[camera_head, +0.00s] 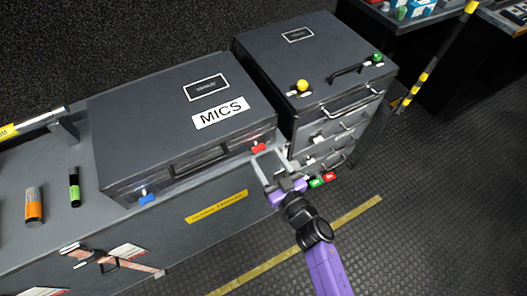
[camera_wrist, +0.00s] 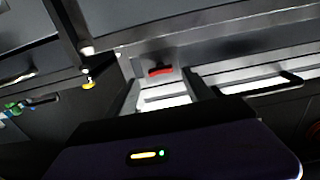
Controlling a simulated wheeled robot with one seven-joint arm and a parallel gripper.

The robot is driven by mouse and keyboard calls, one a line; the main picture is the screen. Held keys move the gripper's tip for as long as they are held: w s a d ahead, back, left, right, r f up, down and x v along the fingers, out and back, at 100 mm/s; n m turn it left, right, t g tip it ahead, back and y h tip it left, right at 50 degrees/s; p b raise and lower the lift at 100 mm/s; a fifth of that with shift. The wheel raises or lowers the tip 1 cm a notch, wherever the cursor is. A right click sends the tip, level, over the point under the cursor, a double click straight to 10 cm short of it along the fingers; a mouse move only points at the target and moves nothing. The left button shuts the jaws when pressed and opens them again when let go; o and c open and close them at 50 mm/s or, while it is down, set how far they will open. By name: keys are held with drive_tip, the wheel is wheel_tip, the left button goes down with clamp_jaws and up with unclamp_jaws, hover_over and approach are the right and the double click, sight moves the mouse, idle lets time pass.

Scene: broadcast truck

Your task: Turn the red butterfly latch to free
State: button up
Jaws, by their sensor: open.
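The red butterfly latch (camera_head: 258,147) is on the front face of the grey MICS case (camera_head: 130,135), near its right end. In the wrist view the red latch (camera_wrist: 160,70) lies ahead, framed between my two fingers. My gripper (camera_head: 268,166) is open and empty, just in front of and slightly below the latch; the wrist view also shows its fingers (camera_wrist: 162,88) spread apart. I cannot tell whether a finger touches the latch. A blue latch (camera_head: 147,198) is at the left end of the same case front.
A dark drawer cabinet (camera_head: 315,60) with yellow and green knobs stands close to the right. Red and green buttons (camera_head: 323,180) show beside my wrist. The floor in front is clear.

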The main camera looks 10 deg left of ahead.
sight(261, 151)
drive_tip(key=shift+x, duration=1.85)
drive_tip(key=shift+s, duration=0.1)
clamp_jaws()
